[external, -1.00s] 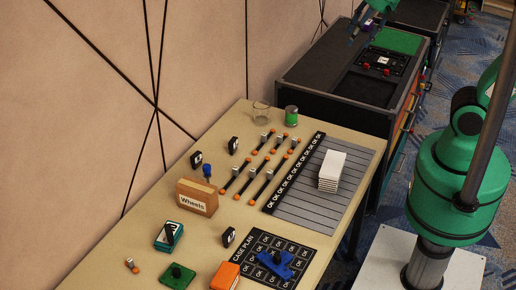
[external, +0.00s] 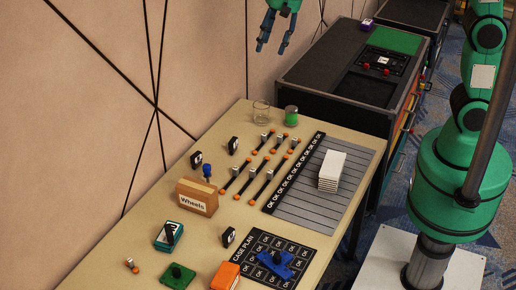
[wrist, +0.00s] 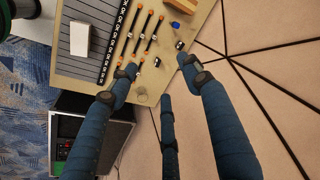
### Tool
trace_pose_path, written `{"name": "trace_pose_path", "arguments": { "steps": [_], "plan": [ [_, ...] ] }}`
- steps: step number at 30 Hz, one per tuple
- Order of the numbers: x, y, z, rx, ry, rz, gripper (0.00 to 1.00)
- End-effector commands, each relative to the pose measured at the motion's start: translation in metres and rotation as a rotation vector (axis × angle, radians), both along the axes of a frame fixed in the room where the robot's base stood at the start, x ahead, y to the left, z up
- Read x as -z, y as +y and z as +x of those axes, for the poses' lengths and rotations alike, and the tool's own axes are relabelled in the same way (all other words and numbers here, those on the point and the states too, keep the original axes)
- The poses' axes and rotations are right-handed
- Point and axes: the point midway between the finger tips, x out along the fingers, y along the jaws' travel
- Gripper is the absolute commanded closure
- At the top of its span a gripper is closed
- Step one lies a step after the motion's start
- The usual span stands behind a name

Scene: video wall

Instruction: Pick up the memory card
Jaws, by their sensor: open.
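No item is plainly marked as the memory card. Small black upright pieces with pale marks could be it: one (external: 196,158) left of the blue-topped item, one (external: 233,145) farther back, and one (external: 229,237) nearer the front. A small black piece (wrist: 180,45) shows near a fingertip in the wrist view. My gripper (external: 273,46) is open and empty, high above the table's far end by the wall. Its spread fingers (wrist: 157,72) also show in the wrist view, pointing towards the table.
On the table (external: 225,122) stand a Wheels box (external: 197,197), a clear glass (external: 261,115), a green can (external: 291,116), several orange-ended rods and a white stack (external: 331,171). A teal box (external: 168,237) sits nearer the front. A black workbench (external: 325,85) stands beyond.

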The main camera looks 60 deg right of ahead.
Motion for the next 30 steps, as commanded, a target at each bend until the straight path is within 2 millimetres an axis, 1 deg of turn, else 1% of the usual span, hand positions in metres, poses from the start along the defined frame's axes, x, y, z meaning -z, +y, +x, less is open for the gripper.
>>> {"name": "trace_pose_path", "arguments": {
  "steps": [1,6,11,15,23,30],
  "plan": [
    [0.006,0.012,0.011,0.008,0.011,0.002,0.51],
    [0.025,0.048,0.042,0.048,0.042,0.011,0.51],
    [0.047,0.083,0.068,0.085,0.071,0.017,0.51],
    [0.069,0.115,0.088,0.118,0.095,0.021,0.51],
    [0.119,0.177,0.118,0.180,0.139,0.020,0.51],
    [0.171,0.234,0.137,0.237,0.175,0.017,0.51]
  ]
}}
